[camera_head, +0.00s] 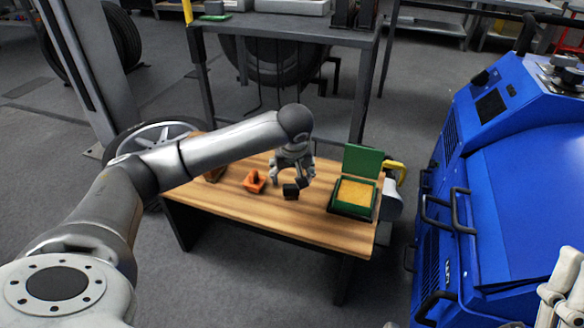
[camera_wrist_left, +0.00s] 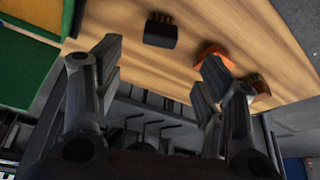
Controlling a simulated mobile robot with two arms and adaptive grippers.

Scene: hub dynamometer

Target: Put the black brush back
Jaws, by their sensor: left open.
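The black brush (camera_head: 291,191) lies on the wooden table, near the middle of its top. In the left wrist view the black brush (camera_wrist_left: 161,35) shows as a dark block with a row of short brown bristles. My left gripper (camera_head: 290,179) is above the table, just behind the brush in the head view. In the left wrist view its fingers (camera_wrist_left: 160,75) are spread wide with nothing between them, and the brush is beyond them, apart from both.
An orange-handled tool (camera_head: 255,181) and a brown brush (camera_head: 214,173) lie left on the table (camera_head: 270,216). An open green box (camera_head: 364,160) with a yellow inside stands at the right. A grey shelf stands behind; a blue machine (camera_head: 510,190) is to the right.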

